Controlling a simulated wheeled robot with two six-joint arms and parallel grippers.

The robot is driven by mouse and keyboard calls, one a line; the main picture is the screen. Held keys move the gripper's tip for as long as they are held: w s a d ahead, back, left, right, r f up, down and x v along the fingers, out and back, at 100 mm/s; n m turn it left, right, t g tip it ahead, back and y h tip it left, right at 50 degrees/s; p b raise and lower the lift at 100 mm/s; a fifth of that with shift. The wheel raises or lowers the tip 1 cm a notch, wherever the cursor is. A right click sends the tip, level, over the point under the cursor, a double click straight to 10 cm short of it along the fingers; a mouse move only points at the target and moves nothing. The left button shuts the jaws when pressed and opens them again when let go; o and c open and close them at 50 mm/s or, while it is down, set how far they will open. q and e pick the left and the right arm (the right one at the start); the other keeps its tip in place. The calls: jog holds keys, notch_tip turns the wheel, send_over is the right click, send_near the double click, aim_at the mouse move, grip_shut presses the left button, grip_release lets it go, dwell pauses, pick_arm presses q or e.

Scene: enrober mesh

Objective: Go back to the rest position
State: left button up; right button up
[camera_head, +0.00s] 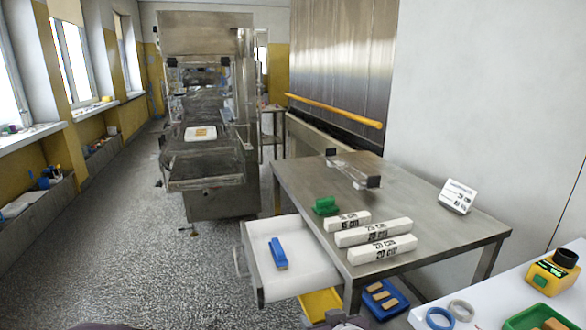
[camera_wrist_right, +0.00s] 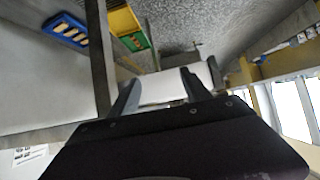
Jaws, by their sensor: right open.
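My right gripper (camera_wrist_right: 160,92) shows in the right wrist view with its two dark fingers apart. Nothing is seen between the fingertips, and a pale surface lies behind them. In the head view only small dark parts show at the bottom edge, too cut off to tell a gripper. My left gripper is not seen.
A machine (camera_head: 208,165) stands behind. A white counter (camera_head: 480,300) is at lower right. Floor at left is clear.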

jog(key=s+d+f+m+g+h, duration=0.3)
jog(key=s+d+f+g, duration=0.6)
jog(key=s+d+f, duration=0.4)
notch_tip(320, 180, up, 24)
jog(key=s+a+p, duration=0.1)
jog(key=s+p, duration=0.1)
jog(key=p, duration=2)
